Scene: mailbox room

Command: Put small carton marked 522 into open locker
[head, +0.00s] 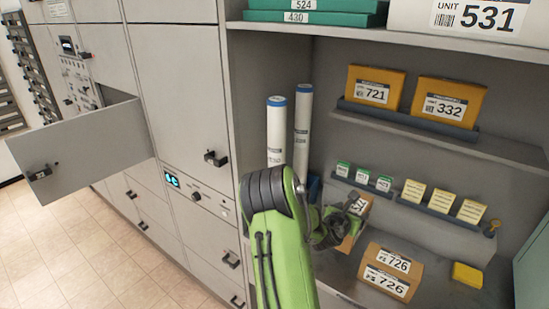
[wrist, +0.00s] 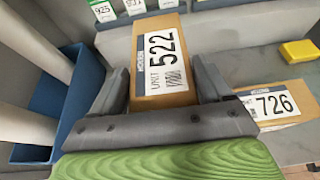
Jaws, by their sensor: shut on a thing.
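The small carton marked 522 (wrist: 163,65) is a brown box with a white label, between the fingers of my gripper (wrist: 162,85) in the wrist view. My gripper is shut on it, with one finger on each side. In the head view the carton (head: 350,228) shows partly behind my gripper (head: 338,226), low in the shelf bay. I cannot tell whether the carton touches the shelf. The open locker (head: 122,104) is at the left of the head view, with its door (head: 85,150) swung outward. Its inside is mostly hidden by the door.
A carton marked 726 (head: 391,272) lies right of my gripper, near a yellow box (head: 467,275). White tubes (head: 276,130) stand in a blue bin (wrist: 75,110) to the left. A shelf with cartons 721 (head: 373,88) and 332 (head: 447,102) is above. The tiled floor (head: 70,250) is clear.

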